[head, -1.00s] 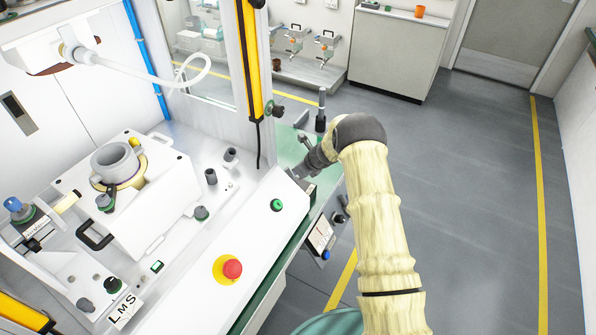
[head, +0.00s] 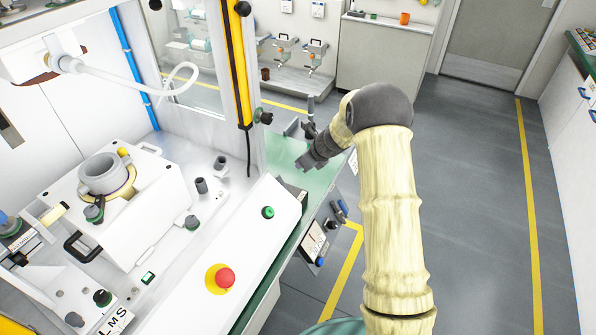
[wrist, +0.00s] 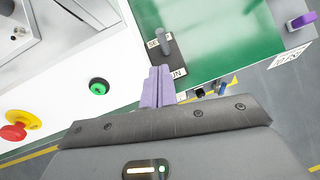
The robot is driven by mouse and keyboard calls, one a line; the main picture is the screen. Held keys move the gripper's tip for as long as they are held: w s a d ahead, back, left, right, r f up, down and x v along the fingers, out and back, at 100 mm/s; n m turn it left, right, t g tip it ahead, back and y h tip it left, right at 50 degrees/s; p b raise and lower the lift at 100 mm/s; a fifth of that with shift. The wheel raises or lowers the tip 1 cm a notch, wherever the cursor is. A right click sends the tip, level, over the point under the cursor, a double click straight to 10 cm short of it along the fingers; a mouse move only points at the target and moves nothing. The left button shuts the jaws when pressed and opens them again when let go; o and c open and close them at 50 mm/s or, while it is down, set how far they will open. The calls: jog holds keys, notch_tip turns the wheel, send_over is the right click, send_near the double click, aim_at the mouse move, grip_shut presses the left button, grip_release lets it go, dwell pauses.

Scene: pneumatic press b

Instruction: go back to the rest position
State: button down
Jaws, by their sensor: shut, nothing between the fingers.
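My gripper (head: 303,164) is at the end of my cream-sleeved arm, above the green bench top (head: 322,180) beside the press's white panel. In the wrist view its two purple fingers (wrist: 159,75) are together with nothing between them. Beyond the fingertips in that view is a small dark switch block with a grey lever (wrist: 164,42), lettered "SE…" and "…UN"; the fingers cover part of its label. I cannot tell from the picture whether the fingers touch it.
The sloped white panel carries a green button (head: 268,212) and a red emergency stop (head: 224,277). A yellow-and-black post (head: 238,65) rises at the press corner. A white fixture with a grey ring (head: 104,173) sits inside. Grey floor (head: 465,200) is clear on the right.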

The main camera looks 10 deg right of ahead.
jog(key=shift+r, duration=0.25)
dwell(0.3)
jog(key=s+d+r+n+g+h, duration=0.1)
jog(key=s+r+n, duration=0.2)
jog(key=s+n, duration=0.6)
jog(key=s+d+r+n+h, duration=0.2)
jog(key=s+r+n, duration=0.2)
jog(key=s+n, duration=0.5)
jog(key=s+d+r+n+g+h, duration=0.1)
jog(key=s+r+n, duration=0.3)
jog(key=s, duration=1.2)
jog(key=d+n+h, duration=0.1)
jog(key=n, duration=0.3)
jog(key=shift+s+d+n+g, duration=0.2)
jog(key=shift+s+n+g, duration=0.1)
jog(key=shift+n, duration=0.1)
jog(key=shift+w, duration=0.1)
